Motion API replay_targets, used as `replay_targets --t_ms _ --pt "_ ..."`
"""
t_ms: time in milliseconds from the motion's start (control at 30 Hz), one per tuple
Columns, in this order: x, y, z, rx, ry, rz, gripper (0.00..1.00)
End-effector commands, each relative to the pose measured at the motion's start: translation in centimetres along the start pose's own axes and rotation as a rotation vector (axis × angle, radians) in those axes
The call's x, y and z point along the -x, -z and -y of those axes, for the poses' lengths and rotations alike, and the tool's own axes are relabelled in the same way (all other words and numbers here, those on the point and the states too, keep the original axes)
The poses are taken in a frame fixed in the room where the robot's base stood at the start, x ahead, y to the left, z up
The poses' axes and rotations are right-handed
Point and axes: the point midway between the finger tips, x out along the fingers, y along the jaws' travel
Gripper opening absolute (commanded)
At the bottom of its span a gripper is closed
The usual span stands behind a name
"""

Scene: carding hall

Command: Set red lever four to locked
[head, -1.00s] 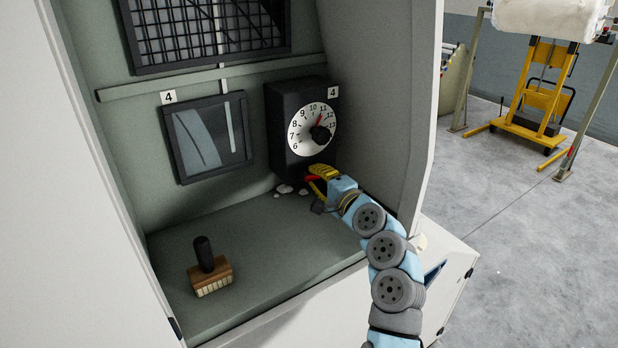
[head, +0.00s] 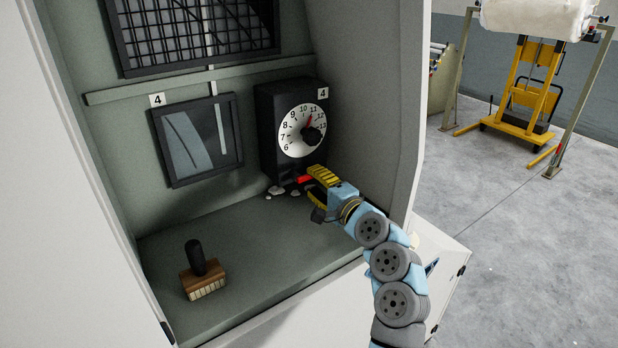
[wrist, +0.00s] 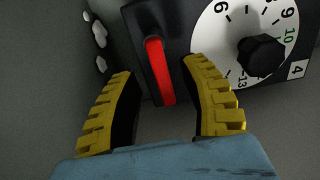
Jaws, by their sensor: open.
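The red lever (wrist: 160,70) is on the lower part of the black dial box (head: 266,130), under the dial. In the wrist view it lies between the two yellow fingers of my gripper (wrist: 162,105), with a gap to each finger. The gripper is open around its end and does not appear to touch it. In the head view the lever's red (head: 305,179) shows just left of my gripper (head: 314,186), partly hidden by the fingers. The white dial (head: 303,130) has numbers and a black knob, and a "4" label (head: 323,93) is at the box's upper corner.
A brush (head: 204,272) stands on the grey shelf (head: 270,240) at front left. White fluff (head: 276,191) lies below the box. A framed window (head: 197,140) with a "4" label is left of it. The right side wall (head: 370,100) rises close by my arm.

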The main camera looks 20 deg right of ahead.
Motion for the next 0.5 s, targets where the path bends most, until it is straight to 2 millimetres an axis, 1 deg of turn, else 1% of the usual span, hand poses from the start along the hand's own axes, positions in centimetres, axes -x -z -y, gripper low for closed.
replay_targets --t_ms 33,300,500 --pt "0.8 0.1 0.0 0.002 0.003 -0.003 0.43" --pt "5.0 0.2 0.1 0.002 0.003 -0.005 0.43" --pt "7.5 0.1 0.0 0.0 0.001 -0.002 0.43"
